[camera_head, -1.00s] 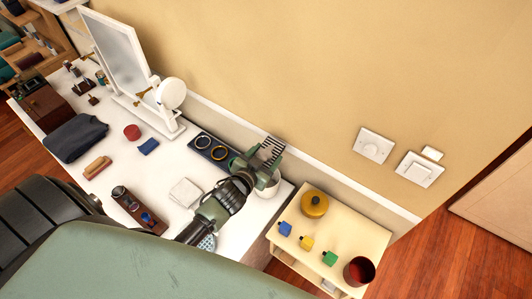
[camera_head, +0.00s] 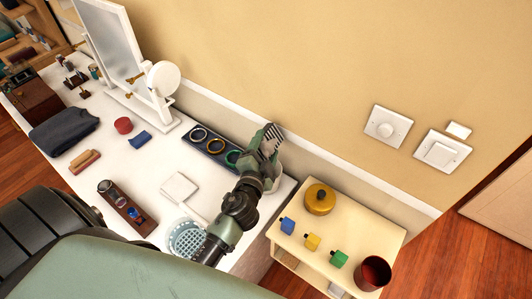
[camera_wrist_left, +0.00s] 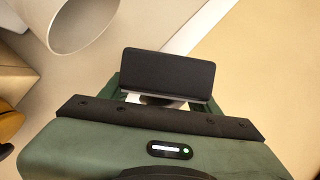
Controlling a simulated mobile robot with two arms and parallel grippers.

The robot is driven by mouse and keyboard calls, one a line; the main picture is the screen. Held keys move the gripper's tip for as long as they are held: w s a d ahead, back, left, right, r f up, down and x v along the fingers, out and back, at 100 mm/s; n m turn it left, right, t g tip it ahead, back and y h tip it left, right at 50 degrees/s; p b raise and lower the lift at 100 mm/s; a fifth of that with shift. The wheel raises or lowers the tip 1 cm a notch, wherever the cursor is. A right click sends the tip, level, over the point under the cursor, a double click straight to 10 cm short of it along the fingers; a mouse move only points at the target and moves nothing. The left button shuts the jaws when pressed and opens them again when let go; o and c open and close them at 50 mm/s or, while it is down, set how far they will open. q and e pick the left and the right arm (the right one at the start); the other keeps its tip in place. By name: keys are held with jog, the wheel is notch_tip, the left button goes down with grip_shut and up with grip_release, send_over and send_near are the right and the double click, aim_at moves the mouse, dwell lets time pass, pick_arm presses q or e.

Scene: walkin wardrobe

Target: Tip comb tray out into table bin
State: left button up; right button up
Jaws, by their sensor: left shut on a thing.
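My left gripper (camera_head: 266,160) is shut on a grey, tooth-edged piece (camera_head: 273,135), which looks like the comb tray. It is held tilted, up near the wall at the table's right end. The white table bin (camera_head: 275,179) stands just below and behind the gripper, partly hidden by it. In the left wrist view the bin looks like a pale open cylinder (camera_wrist_left: 80,22) at upper left, apart from the gripper. A dark slab (camera_wrist_left: 168,75) sits before the gripper there; I cannot tell if it is the tray or a finger pad. My right gripper is not in view.
A mirror (camera_head: 108,42) stands behind. A low cream shelf (camera_head: 365,232) with small bottles is to the right.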

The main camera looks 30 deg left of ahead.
pick_arm(q)
notch_tip(320, 180, down, 2)
jog(key=m+t+b, duration=0.1)
jog(key=m+b, duration=0.2)
jog(key=b, duration=0.2)
jog(key=m+t+b, duration=0.1)
jog(key=m+b, duration=0.1)
jog(key=b, duration=0.3)
jog(key=m+t+b, duration=0.1)
jog(key=m+b, duration=0.2)
jog(key=b, duration=0.2)
jog(key=shift+f+m, duration=0.25)
jog(key=shift+m, duration=0.05)
jog(key=shift+m+t+b, duration=0.4)
jog(key=shift+m+b, duration=0.2)
jog(key=shift+b, duration=0.05)
jog(key=shift+m+b, duration=0.45)
jog(key=shift+m, duration=0.15)
